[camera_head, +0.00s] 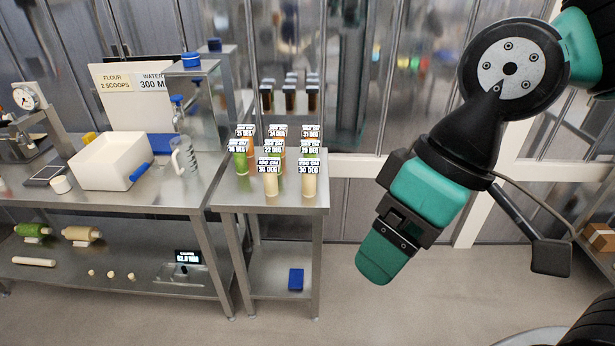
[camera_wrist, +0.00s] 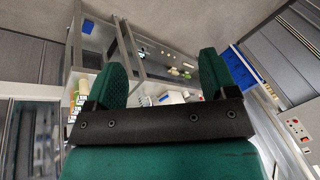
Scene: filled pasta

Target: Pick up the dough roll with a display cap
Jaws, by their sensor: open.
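Several upright dough rolls with white display caps stand in rows on the small steel table in the head view. Two pale rolls are in front, the left one (camera_head: 271,187) and the right one (camera_head: 309,186). Green (camera_head: 241,164) and orange ones stand behind, partly hidden. The caps carry black text, several reading like "30 DEG"; the small print is hard to read. My gripper (camera_head: 383,255) hangs in the air to the right of this table, apart from the rolls. In the wrist view my gripper (camera_wrist: 162,80) has its two green fingers spread, with nothing held between them.
The small steel table (camera_head: 228,195) has a blue item (camera_head: 296,279) on its lower shelf. The left bench holds a white bin (camera_head: 105,165), a bottle and a scale. Its lower shelf holds a green roll (camera_head: 33,229), pale rolls and a display (camera_head: 188,257). Floor ahead is clear.

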